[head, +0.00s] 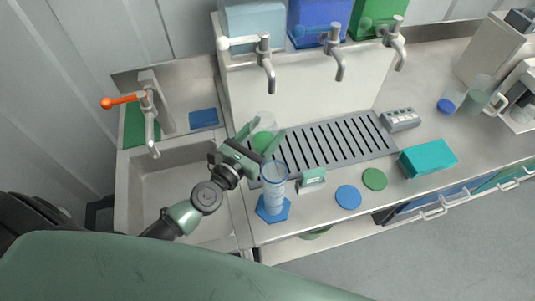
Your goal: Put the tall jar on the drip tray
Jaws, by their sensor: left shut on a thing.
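The drip tray (378,151) is a dark slotted grille on the grey counter, below the taps. A tall, clear blue-tinted vessel (274,182) stands upright in front of the gripper, on a blue hexagonal mat (273,211). My right gripper is not in view.
Three taps (337,63) under coloured tanks overhang the tray. A sink (183,187) lies to the left. A small green-white box (311,178), blue disc (348,197), green disc (374,179) and teal box (427,159) line the front. Most of the tray is clear.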

